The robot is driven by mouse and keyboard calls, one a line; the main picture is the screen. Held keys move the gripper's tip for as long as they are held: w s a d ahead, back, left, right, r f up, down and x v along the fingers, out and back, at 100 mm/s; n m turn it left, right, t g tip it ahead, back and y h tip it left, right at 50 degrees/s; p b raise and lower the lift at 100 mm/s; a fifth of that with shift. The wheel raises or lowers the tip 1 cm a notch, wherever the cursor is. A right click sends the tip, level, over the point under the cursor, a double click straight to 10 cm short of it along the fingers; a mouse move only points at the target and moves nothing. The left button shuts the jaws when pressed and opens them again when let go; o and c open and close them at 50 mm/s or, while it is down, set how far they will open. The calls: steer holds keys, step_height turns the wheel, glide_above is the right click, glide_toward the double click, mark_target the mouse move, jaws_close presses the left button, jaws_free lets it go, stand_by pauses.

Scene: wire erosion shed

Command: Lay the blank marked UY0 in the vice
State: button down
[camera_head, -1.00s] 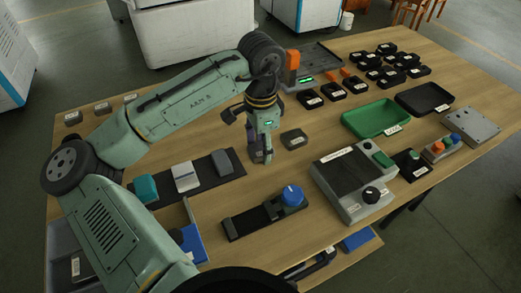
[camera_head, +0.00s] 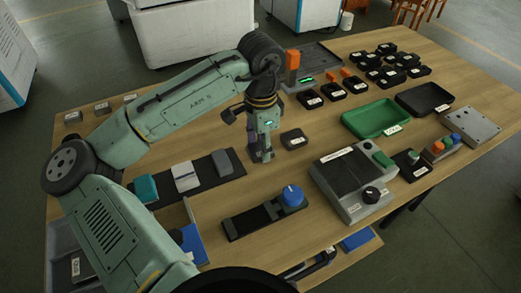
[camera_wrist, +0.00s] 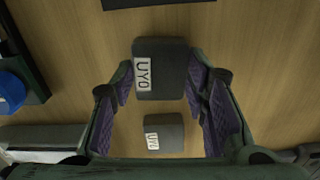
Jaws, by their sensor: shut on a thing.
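A dark grey blank marked UY0 (camera_wrist: 175,70) sits between the purple-padded fingers of my gripper (camera_wrist: 161,75), which is shut on it near the fingertips. In the head view my gripper (camera_head: 261,156) points down, low over the table, and mostly hides the held blank. A second dark grey blank (camera_wrist: 164,140), also with a label that seems to read UY0, lies on the table just right of my gripper in the head view (camera_head: 294,138). A low black fixture with a blue knob (camera_head: 240,223), seemingly the vice, stands nearer the camera; its knob shows in the wrist view (camera_wrist: 10,92).
A black mat (camera_head: 228,176) with several blocks lies left of my gripper. A grey device with a black knob (camera_head: 352,208) stands to the right. Green (camera_head: 375,119) and black (camera_head: 424,98) trays lie farther right. Bare wood separates my gripper from the fixture.

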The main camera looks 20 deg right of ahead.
steer(key=shift+r, duration=0.1)
steer(key=shift+r+p, duration=3.4)
steer(key=shift+r, duration=0.05)
steer(key=shift+f, duration=0.1)
